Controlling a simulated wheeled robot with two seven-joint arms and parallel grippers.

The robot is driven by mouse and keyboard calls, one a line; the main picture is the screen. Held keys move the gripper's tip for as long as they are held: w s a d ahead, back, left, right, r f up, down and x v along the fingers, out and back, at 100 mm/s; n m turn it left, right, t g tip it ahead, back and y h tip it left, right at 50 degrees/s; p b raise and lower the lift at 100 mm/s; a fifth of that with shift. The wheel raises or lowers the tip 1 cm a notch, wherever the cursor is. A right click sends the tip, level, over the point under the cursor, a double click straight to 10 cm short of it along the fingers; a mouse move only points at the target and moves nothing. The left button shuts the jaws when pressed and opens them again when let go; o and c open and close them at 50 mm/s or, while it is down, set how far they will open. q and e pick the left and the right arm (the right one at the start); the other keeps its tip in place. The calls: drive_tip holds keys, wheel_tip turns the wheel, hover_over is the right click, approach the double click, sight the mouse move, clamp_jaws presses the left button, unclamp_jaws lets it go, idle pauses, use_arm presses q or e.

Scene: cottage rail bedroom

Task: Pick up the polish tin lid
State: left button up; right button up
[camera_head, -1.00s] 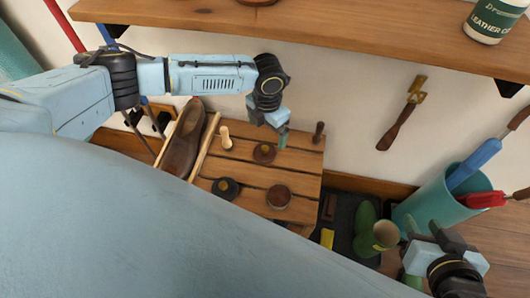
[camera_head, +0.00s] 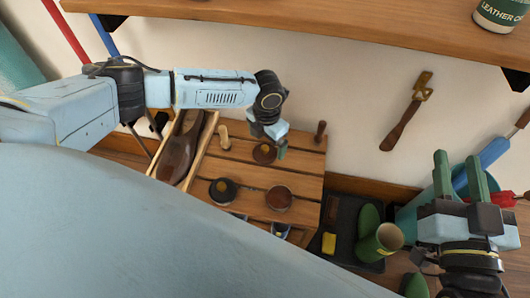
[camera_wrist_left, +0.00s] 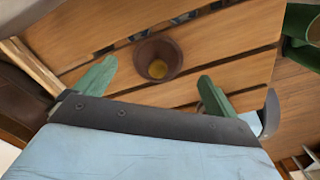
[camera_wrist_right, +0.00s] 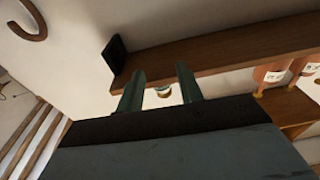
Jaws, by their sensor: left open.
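My left gripper (camera_head: 270,147) is open and empty, low over the slatted wooden bench top, close beside a small brown round piece (camera_head: 264,153) with a lighter centre. A dark round piece (camera_head: 223,191) with a yellowish centre and a reddish-brown round tin (camera_head: 279,198) lie nearer me. I cannot tell surely which is the polish tin lid. In the left wrist view, a brown round piece with a yellow spot (camera_wrist_left: 158,60) lies beyond and between the spread fingers; another round edge is partly hidden behind the right finger. My right gripper (camera_head: 459,175) is open and empty, fingers upward.
A brown shoe (camera_head: 181,150) and wooden pegs (camera_head: 224,136) (camera_head: 321,131) stand around the bench top. A dark tray (camera_head: 342,220) with a green cup (camera_head: 382,242) is to the right. A teal bin (camera_head: 408,217) stands behind my right gripper. A shelf (camera_head: 300,28) overhangs the back.

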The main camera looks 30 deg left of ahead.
sight(266, 147)
use_arm(q)
wheel_tip(266, 147, down, 2)
drive_tip(key=shift+a+f+b, duration=0.1)
drive_tip(key=shift+f+b, duration=0.15)
drive_tip(key=shift+b, duration=0.55)
drive_tip(key=shift+f+b, duration=0.3)
drive_tip(key=shift+f, duration=0.4)
use_arm(e)
wheel_tip(266, 147, up, 6)
drive_tip(key=s+t+y, duration=0.1)
drive_tip(key=s+t, duration=0.1)
drive_tip(key=t, duration=0.3)
drive_tip(key=shift+s+a+r+y, duration=0.15)
drive_tip(key=shift+r+y, duration=0.05)
drive_tip(key=shift+y, duration=0.2)
use_arm(q)
drive_tip(key=c, duration=1)
drive_tip(key=shift+r, duration=0.2)
